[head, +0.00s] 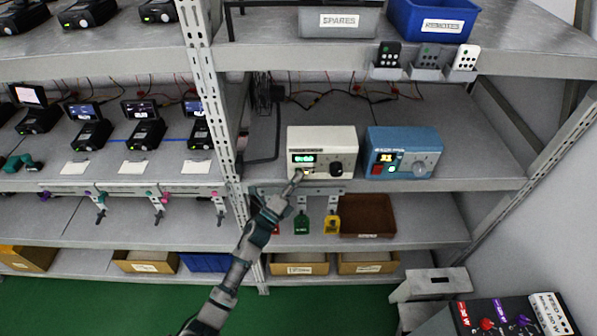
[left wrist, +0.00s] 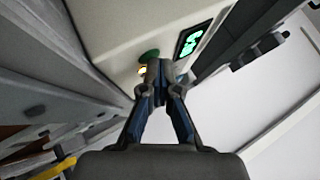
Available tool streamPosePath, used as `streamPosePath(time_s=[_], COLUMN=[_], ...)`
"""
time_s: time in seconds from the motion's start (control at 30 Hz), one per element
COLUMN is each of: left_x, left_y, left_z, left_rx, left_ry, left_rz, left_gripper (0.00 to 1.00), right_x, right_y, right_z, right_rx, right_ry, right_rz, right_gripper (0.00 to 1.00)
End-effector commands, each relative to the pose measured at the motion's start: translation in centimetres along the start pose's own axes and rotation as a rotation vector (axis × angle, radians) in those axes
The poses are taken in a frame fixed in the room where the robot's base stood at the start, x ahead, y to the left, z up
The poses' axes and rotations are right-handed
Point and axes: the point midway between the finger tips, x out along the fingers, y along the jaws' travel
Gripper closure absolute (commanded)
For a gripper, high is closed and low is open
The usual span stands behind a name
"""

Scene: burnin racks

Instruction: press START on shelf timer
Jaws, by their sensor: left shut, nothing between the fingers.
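A cream box with a green-lit display and a black knob, which looks like the shelf timer (head: 322,139), stands on the middle shelf. My left gripper (head: 297,175) is shut and empty, with its tips at the lower left of the timer's front. In the left wrist view the gripper (left wrist: 158,68) points at the timer's face (left wrist: 115,30). A green button (left wrist: 149,55) shows just beyond the tips, with a small yellow-lit spot (left wrist: 142,71) beside them. The tips cover part of this area, and I cannot tell whether they touch. My right gripper is not in view.
A blue box (head: 405,140) with its own display and buttons stands right of the timer. Colored tags (head: 302,224) hang below the shelf edge, beside a brown bin (head: 368,222). A rack upright (head: 208,90) stands at left. Remotes (head: 428,56) hang above.

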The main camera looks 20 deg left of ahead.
Motion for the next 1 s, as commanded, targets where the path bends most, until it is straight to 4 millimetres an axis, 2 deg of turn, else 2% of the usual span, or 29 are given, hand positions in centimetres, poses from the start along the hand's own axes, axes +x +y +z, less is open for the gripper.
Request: streamPosePath(time_s=[0.33, 0.67, 1.0], left_x=[-1.1, -1.2, -3.3], left_y=[-0.8, -0.8, -2.5], left_z=[-0.8, -0.8, -2.4], left_rx=[0.000, -0.001, -0.001], left_ry=[-0.001, 0.000, 0.000], left_rz=[0.001, 0.001, 0.000], left_gripper=[1.00, 1.00, 1.00], right_x=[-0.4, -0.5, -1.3], right_y=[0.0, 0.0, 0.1], right_z=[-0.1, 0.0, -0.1], right_rx=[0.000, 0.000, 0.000], right_ry=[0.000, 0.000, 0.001], right_rz=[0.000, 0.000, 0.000], right_gripper=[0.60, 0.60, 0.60])
